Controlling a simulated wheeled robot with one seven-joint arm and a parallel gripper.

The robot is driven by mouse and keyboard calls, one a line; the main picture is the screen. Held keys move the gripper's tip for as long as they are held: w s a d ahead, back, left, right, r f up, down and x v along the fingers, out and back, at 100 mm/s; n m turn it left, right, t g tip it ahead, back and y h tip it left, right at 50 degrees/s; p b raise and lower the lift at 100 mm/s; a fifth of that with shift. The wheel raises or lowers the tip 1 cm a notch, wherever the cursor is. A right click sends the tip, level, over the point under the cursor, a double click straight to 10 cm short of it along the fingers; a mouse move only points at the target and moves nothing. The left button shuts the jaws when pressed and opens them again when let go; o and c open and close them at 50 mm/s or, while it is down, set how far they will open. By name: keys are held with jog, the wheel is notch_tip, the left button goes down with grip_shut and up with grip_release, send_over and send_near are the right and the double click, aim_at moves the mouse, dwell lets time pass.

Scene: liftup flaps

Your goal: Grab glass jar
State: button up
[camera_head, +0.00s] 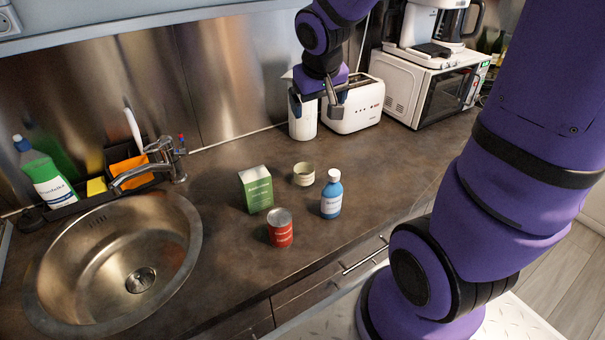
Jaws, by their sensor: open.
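A small short round container (303,175), which looks like the glass jar, stands upright on the dark countertop. It is behind the blue bottle and to the right of the green box. My gripper (316,112) is open and empty, pointing down at the back of the counter. In the picture it is above and slightly right of the jar, apart from it, and overlaps a white pitcher-like container (302,128). I cannot tell whether it touches that container.
A green box (257,190), a red can (280,230) and a blue bottle (331,196) stand close around the jar. A sink (60,290) with a faucet (150,165) is left. A toaster (355,105) and microwave (425,90) stand at the back right. The counter right of the bottle is clear.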

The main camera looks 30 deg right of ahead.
jog(key=w+d+r+x, duration=0.1)
jog(key=x, duration=0.5)
jog(key=y, duration=0.1)
send_near(305, 161)
jog(key=shift+w+d+f+g, duration=0.3)
jog(key=shift+w+d+f, duration=0.1)
jog(key=shift+f, duration=0.2)
jog(key=shift+y, duration=0.3)
jog(key=x, duration=0.5)
jog(key=shift+a, duration=0.15)
jog(key=shift+m, duration=0.3)
jog(key=shift+x, duration=3.3)
jog(key=shift+w, duration=0.1)
jog(key=c, duration=1.1)
jog(key=shift+r, duration=0.15)
